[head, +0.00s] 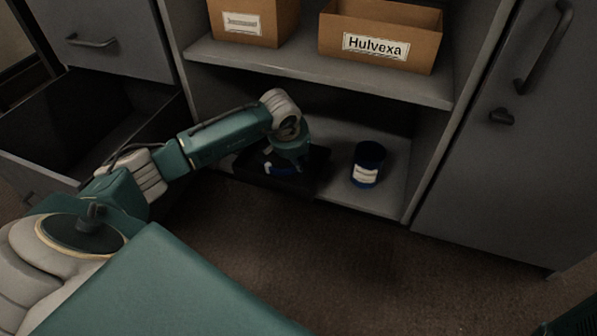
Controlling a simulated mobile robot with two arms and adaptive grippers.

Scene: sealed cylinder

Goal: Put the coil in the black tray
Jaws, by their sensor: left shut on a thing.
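My left gripper (284,163) reaches down over the black tray (316,180) on the lower shelf. Its fingers are dark and hard to make out, and it is shut on a small blue thing (287,170) with a pale part, which I take for the coil. The hand hides most of it. The thing is at or just above the tray floor; I cannot tell whether it touches. My right gripper is not in view; only a teal bit of my body shows at the lower right corner.
A dark blue cylinder (369,157) with a white label stands on the lower shelf (388,195), right of the tray. Above, the upper shelf (300,62) holds a box labelled Hulvexa (380,30) and another box (255,18). An open drawer (90,120) is at left; a closed cabinet door (540,150) is at right.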

